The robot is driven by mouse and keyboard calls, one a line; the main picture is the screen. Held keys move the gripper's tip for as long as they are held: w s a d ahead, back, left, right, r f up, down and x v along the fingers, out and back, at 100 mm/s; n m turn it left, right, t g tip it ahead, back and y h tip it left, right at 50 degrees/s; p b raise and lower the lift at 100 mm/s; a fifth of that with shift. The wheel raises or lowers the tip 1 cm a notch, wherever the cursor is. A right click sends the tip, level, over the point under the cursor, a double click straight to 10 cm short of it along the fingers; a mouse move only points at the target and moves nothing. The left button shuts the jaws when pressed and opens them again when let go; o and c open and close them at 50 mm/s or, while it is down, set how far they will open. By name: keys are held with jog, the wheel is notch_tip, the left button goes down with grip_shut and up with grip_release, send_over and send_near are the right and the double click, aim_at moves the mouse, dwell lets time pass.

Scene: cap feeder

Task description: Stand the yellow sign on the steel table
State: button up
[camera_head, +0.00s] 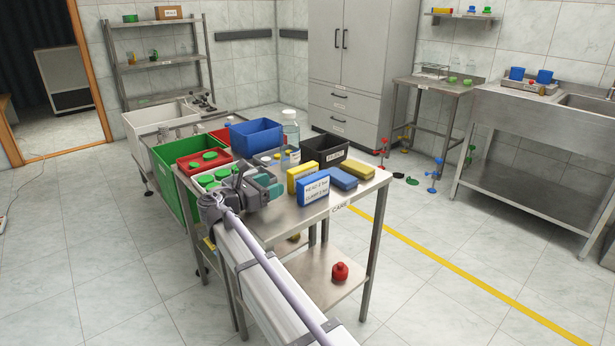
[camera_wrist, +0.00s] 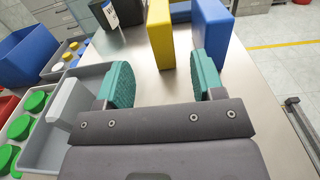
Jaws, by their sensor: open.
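The yellow sign appears to be the yellow slab (camera_head: 299,172), upright on the steel table (camera_head: 284,219) behind a blue block with a white printed label (camera_head: 313,190). In the wrist view the yellow slab (camera_wrist: 160,35) stands ahead of my gripper, with the blue block (camera_wrist: 209,42) just right of it. My gripper (camera_head: 269,186) is open and empty, low over the left part of the tabletop. In the wrist view its two teal pads (camera_wrist: 163,82) are wide apart, with bare steel between them. The slab's lower part is partly hidden in the head view.
Blue blocks (camera_head: 342,178) lie right of the labelled block. A red bottle (camera_head: 340,272) stands on the lower shelf. The table's front strip is clear.

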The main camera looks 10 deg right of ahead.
aim_at(298, 173)
jog(key=x, duration=1)
jog(key=shift+d+f, duration=0.15)
jog(key=shift+d, duration=0.1)
jog(key=c, duration=1.1)
